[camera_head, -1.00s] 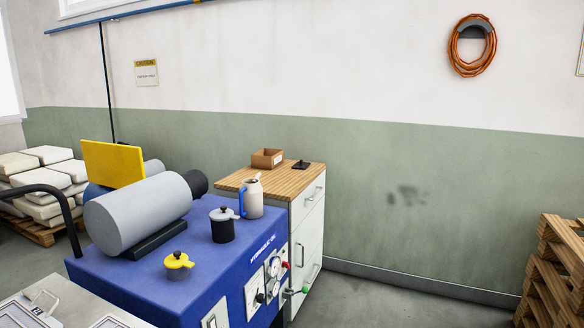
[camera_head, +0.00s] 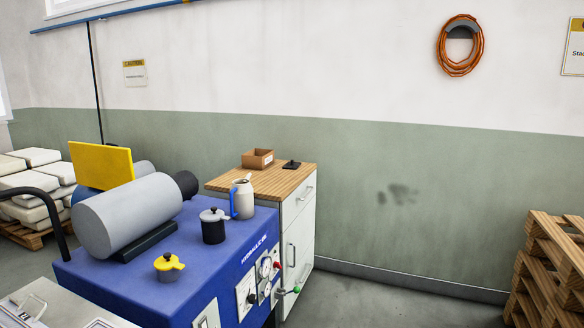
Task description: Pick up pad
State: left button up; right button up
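A small flat black item (camera_head: 291,164) with a raised bit on top lies on the wooden top (camera_head: 238,178) of the white cabinet, to the right of a brown box (camera_head: 257,159). It may be the pad, but it is too small to tell for sure. Neither of my grippers shows in the head view.
Wooden pallets (camera_head: 548,262) stand at right. Floor between is clear.

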aim_at(291, 165)
jog(key=i+l, duration=0.75)
jog(key=i, duration=0.15)
